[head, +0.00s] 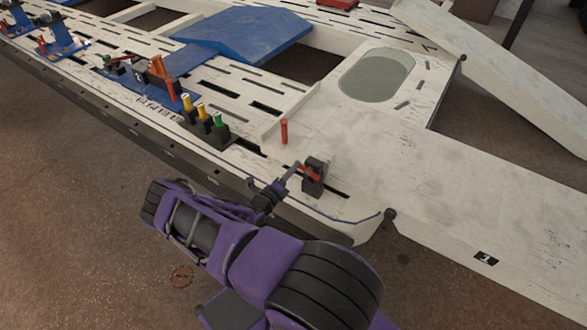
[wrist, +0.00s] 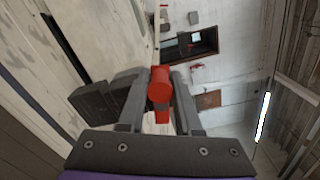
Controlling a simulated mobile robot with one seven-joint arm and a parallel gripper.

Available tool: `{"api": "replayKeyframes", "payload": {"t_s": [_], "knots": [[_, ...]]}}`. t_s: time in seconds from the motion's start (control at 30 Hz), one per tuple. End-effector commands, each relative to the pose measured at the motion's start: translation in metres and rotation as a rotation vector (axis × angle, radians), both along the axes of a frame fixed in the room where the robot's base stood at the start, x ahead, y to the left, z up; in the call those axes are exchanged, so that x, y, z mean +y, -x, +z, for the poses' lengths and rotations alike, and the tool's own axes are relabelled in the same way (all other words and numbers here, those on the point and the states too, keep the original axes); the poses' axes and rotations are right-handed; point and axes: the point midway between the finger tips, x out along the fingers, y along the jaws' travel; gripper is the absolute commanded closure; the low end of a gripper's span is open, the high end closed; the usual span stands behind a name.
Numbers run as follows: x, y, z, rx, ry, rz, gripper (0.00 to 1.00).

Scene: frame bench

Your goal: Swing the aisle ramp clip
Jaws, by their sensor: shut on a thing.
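The aisle ramp clip (head: 309,174) is a small red lever on a black block (head: 315,184), near the front edge of the white frame where the near ramp begins. My gripper (head: 292,172) reaches it from the lower left and is shut on its red part. In the wrist view the clip's red rounded end (wrist: 159,86) sits between the two grey fingers (wrist: 158,105), and a dark block (wrist: 95,100) shows left of them. The fingers partly hide the clip in the head view.
A red upright peg (head: 284,132) stands just behind the clip. Yellow and green-topped levers (head: 203,118) stand to its left. The near white ramp (head: 450,215) slopes down at the right; a blue plate (head: 245,35) lies farther back. Bare floor (head: 70,220) lies in front.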

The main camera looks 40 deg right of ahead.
Motion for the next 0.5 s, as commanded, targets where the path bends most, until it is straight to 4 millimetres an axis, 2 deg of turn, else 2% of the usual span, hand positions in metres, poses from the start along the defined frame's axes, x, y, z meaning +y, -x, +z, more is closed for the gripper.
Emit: {"api": "replayKeyframes", "payload": {"t_s": [0.5], "knots": [[0.0027,-0.0034,-0.0051,0.056,0.009,0.007,1.00]]}}
